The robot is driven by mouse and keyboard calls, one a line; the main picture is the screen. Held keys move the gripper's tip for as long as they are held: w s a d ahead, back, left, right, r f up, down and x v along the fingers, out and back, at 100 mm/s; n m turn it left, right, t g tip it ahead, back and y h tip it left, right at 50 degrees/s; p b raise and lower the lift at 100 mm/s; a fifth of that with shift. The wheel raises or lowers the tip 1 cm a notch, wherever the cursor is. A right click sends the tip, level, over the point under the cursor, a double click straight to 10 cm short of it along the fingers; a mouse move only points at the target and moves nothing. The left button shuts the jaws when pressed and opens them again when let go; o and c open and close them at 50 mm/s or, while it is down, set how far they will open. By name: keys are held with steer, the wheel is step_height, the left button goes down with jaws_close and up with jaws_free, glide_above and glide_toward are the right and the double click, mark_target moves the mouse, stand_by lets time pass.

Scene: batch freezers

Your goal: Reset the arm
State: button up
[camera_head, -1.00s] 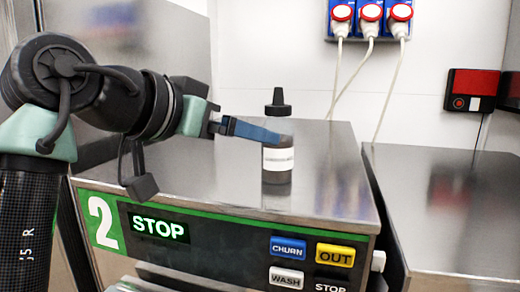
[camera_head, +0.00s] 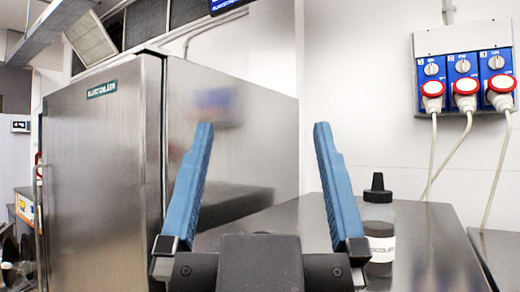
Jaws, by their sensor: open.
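My gripper (camera_head: 258,150) is in the lower middle of the head view, with its two blue fingers pointing up and spread wide apart. Nothing is between the fingers. A bottle (camera_head: 379,225) with a black pointed cap and a white label stands upright on the steel machine top, just right of the right finger in the picture. The finger's base and mount overlap its lower left side. My gripper is not holding it.
A tall steel cabinet (camera_head: 105,180) fills the left and middle behind my gripper. The steel machine top (camera_head: 430,240) extends at the lower right. Three blue sockets (camera_head: 463,80) with red-and-white plugs and hanging cables are on the white wall at the right.

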steer(key=shift+s+y, duration=0.25)
steer(key=shift+y, duration=0.05)
step_height(320, 180, down, 5)
steer(key=b, duration=0.5)
steer(key=shift+a, duration=0.1)
stand_by(0.5)
